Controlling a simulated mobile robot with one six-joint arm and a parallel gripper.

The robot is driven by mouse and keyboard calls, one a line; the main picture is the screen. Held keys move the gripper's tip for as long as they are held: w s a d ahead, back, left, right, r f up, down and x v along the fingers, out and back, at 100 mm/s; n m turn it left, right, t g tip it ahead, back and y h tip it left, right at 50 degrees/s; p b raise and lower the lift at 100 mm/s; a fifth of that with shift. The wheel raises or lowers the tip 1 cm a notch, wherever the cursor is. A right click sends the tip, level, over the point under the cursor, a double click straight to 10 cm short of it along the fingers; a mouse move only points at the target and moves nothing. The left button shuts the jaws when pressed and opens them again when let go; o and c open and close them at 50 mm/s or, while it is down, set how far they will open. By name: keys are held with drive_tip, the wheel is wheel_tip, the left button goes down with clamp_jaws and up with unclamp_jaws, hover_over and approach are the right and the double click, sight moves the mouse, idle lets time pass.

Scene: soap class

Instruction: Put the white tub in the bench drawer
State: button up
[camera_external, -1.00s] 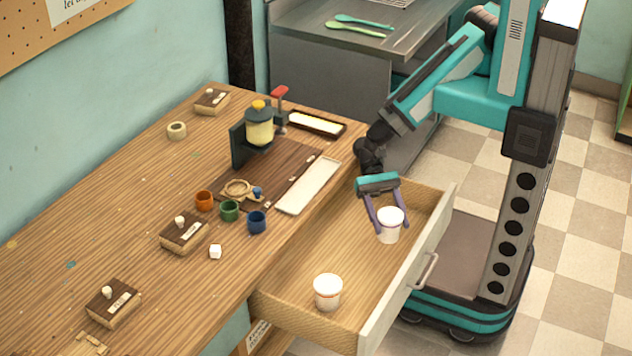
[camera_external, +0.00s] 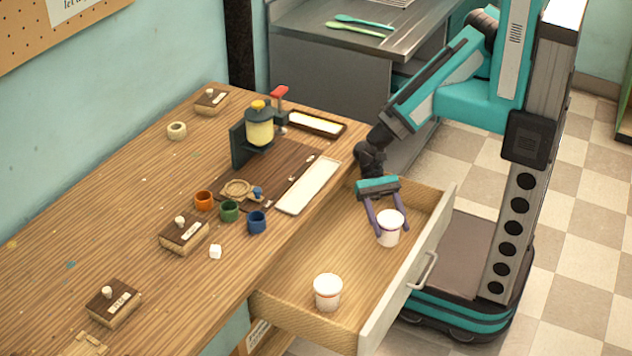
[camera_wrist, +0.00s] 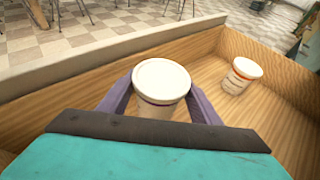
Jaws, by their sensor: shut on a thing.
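A white tub (camera_external: 389,229) with a lid is between the fingers of my gripper (camera_external: 387,222), inside the open bench drawer (camera_external: 345,250) near its far end. My gripper is shut on this tub, which stands upright; I cannot tell whether its base touches the drawer floor. In the wrist view the same tub (camera_wrist: 161,85) shows between the two purple fingers (camera_wrist: 160,98). A second white tub (camera_external: 328,292) stands in the near part of the drawer, apart from my gripper. It also shows at the right in the wrist view (camera_wrist: 241,76).
The drawer front (camera_external: 418,270) with its handle (camera_external: 425,270) stands pulled out from the bench (camera_external: 130,215). Cups, wooden blocks, a white tray (camera_external: 309,186) and a yellow-jar dispenser (camera_external: 259,128) are on the bench. Drawer floor between the two tubs is clear.

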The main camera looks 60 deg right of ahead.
sight(386, 212)
drive_tip(key=shift+f, duration=0.1)
drive_tip(key=o, duration=1.1)
drive_tip(key=shift+w+r+p, duration=0.1)
drive_tip(key=shift+r+p, duration=0.55)
drive_tip(key=shift+b+v, duration=0.65)
drive_tip(key=shift+v, duration=1.35)
drive_tip(key=shift+f, duration=0.1)
